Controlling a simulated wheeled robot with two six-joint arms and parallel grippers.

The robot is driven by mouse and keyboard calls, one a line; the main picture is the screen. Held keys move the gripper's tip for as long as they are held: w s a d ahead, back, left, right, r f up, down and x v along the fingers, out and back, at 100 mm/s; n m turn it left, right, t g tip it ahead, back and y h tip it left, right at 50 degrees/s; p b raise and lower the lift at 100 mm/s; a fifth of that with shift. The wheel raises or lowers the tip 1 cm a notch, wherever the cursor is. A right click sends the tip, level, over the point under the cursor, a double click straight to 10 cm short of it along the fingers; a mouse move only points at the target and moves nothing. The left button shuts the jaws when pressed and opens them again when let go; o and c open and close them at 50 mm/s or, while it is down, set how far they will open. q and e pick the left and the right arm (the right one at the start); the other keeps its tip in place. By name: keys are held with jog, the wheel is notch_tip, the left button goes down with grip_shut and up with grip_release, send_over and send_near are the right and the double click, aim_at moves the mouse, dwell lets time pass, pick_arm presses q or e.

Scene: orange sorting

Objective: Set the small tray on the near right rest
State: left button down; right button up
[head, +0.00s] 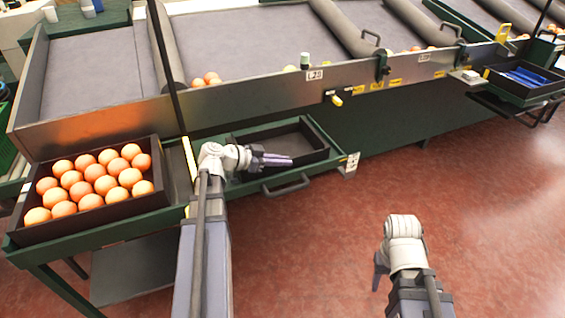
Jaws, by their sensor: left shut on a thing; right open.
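The small tray (322,152) is black, shallow and empty where I can see into it. It is at the right end of the green rest shelf (222,137) in front of the sorting line, and looks level. My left gripper (283,161) reaches over its left part, with fingers shut on the tray; the arm hides the exact contact and the tray's left end. I cannot tell whether the tray touches the shelf. My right gripper (379,272) is open and empty, hanging over the red floor, well apart from the tray.
A black crate (100,222) full of oranges stands on the shelf's left end. Another tray (541,92) with blue things stands far right. The floor (440,195) is clear.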

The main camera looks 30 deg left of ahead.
pick_arm(q)
jog(key=shift+f, duration=0.25)
jog(key=c, duration=1)
grip_release()
jog(key=shift+r, duration=0.1)
jog(key=shift+r, duration=0.25)
jog(key=p+v, duration=0.4)
jog(key=v, duration=0.6)
jog(key=shift+s+a, duration=0.15)
jog(key=shift+p+v, duration=0.4)
jog(key=shift+v, duration=0.4)
jog(key=shift+f, duration=0.1)
